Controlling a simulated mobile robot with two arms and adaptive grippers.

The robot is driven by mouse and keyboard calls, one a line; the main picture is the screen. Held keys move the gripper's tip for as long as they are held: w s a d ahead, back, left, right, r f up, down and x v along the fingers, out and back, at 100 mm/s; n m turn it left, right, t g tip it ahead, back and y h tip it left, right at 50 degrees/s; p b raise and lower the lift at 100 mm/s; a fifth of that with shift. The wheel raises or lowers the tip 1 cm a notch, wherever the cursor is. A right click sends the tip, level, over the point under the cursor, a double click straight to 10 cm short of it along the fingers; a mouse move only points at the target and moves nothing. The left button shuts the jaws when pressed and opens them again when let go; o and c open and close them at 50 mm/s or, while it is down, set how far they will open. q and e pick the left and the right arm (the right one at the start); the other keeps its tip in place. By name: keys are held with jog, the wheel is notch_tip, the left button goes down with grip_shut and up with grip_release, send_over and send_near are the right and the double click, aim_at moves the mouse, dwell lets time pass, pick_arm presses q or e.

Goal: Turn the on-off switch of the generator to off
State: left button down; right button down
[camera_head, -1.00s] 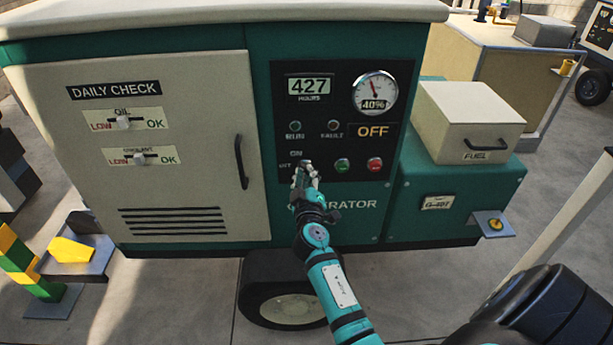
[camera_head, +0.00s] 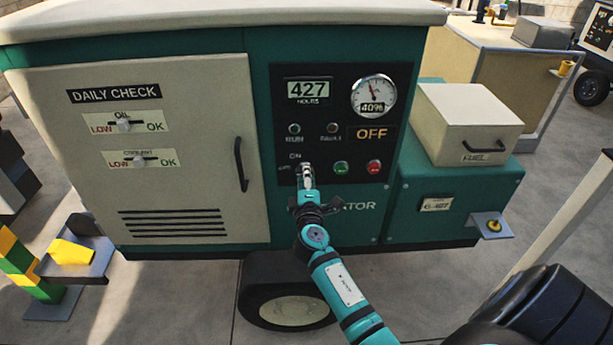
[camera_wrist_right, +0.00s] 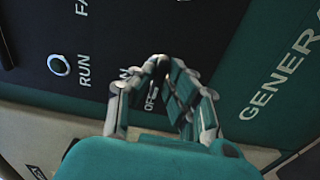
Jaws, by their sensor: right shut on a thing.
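The generator (camera_head: 345,235) is a green cabinet with a black control panel (camera_head: 398,100). My right gripper (camera_head: 305,172) is at the panel's lower left, over the on-off switch, just below the ON label. In the right wrist view my right gripper (camera_wrist_right: 160,68) has its fingertips closed together on the small dark switch (camera_wrist_right: 162,65), with the OFF label (camera_wrist_right: 151,98) beside the fingers. The fingers hide most of the switch, so I cannot tell its exact angle. The panel display (camera_head: 371,133) reads OFF. My left gripper is out of view.
A green button (camera_head: 341,168) and a red button (camera_head: 374,167) sit close right of the gripper. The door handle (camera_head: 241,164) sticks out to the left. A fuel box (camera_head: 470,120) stands at the right.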

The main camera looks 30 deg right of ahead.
jog(key=shift+n, duration=0.3)
jog(key=c, duration=1.4)
grip_release()
jog(key=shift+o, duration=0.2)
jog(key=v, duration=1.2)
